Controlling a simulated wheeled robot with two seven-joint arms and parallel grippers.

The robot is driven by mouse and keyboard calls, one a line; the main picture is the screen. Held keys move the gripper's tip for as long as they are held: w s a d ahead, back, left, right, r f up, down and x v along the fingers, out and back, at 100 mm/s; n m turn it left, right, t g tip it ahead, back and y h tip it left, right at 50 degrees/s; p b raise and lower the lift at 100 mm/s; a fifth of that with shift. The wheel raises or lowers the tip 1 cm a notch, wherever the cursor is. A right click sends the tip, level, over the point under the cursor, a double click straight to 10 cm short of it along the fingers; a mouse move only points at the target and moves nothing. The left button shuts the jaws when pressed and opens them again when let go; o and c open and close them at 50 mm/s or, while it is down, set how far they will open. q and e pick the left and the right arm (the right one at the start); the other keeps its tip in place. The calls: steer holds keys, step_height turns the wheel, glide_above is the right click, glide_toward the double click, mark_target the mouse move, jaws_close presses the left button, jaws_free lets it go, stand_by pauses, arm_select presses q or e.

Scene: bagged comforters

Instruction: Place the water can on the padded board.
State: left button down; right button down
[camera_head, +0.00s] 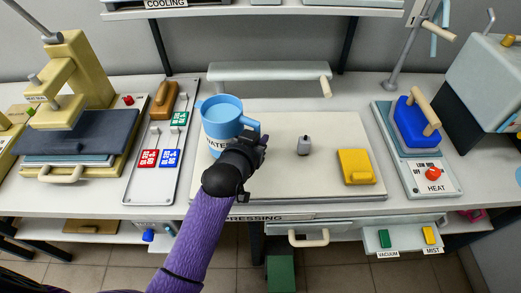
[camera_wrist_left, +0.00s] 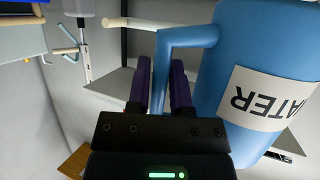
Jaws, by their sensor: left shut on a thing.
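The blue water can (camera_head: 221,117), with a white label reading WATER, is upright over the left part of the pale padded board (camera_head: 290,180) in the head view. I cannot tell whether its base touches the board. My left gripper (camera_head: 258,143) is shut on the can's handle at its right side. In the left wrist view the gripper (camera_wrist_left: 163,88) has its two fingers on either side of the blue handle, and the can (camera_wrist_left: 245,60) fills the right side. My right gripper is not in view.
On the board are a small grey object (camera_head: 304,146) and a yellow block (camera_head: 356,167). A tray (camera_head: 140,185) with red, blue and green tags lies to the left. A blue iron (camera_head: 413,122) stands right. A padded bar (camera_head: 265,71) runs behind the board.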

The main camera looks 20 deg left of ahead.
arm_select(q)
step_height(320, 180, down, 3)
steer(key=shift+f+b, duration=0.15)
steer(key=shift+b, duration=0.55)
steer(key=c, duration=0.5)
jaws_free()
steer(key=shift+c, duration=0.2)
steer(key=shift+s+r+p, duration=0.35)
steer(key=shift+s+p, duration=0.05)
steer(key=p+v, duration=0.3)
steer(key=v, duration=0.8)
steer(key=shift+p, duration=0.4)
steer(key=shift+a, duration=0.1)
